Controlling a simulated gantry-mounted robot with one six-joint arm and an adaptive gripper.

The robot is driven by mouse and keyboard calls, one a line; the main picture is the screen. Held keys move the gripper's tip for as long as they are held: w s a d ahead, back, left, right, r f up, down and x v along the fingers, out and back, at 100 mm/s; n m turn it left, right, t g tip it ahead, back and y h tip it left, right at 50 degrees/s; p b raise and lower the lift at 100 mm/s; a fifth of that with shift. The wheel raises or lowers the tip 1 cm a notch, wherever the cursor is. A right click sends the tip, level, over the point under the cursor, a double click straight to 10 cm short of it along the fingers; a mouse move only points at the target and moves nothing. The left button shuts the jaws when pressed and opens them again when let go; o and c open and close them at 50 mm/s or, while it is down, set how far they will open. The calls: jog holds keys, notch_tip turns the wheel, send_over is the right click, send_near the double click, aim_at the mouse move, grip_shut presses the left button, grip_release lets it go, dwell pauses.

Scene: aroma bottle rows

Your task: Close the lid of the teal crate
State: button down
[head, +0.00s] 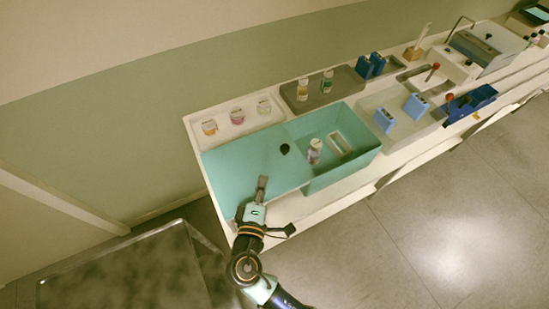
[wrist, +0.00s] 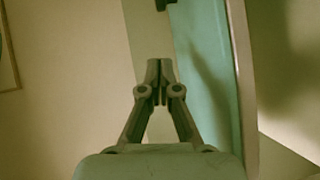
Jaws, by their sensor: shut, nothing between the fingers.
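The teal crate (head: 350,172) stands on the white counter with its top open. Its teal lid (head: 240,160) is swung out flat to the left of the crate, and a dark knob (head: 284,148) shows near the crate side. My gripper (head: 262,182) is shut and empty, by the lid's front edge; whether it touches the lid I cannot tell. In the wrist view my closed fingertips (wrist: 159,66) are left of a teal panel (wrist: 208,90), with a dark part (wrist: 164,5) at the top edge. A white bottle (head: 314,150) stands inside the crate.
A white tray (head: 240,117) with several small jars is behind the lid. A grey tray (head: 340,86) with two bottles is behind the crate. To the right are a pale bin (head: 385,100) with blue boxes and a blue container (head: 476,101). Floor is open in front.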

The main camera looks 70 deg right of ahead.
aim_at(277, 163)
jog(key=x, duration=0.7)
jog(key=shift+d+b, duration=0.3)
jog(key=shift+d, duration=0.05)
jog(key=shift+s+d+f, duration=0.2)
jog(key=shift+s+d, duration=0.55)
jog(key=shift+d, duration=0.3)
jog(key=shift+s+d+f, duration=0.1)
jog(key=shift+s+d, duration=0.15)
jog(key=shift+d, duration=0.2)
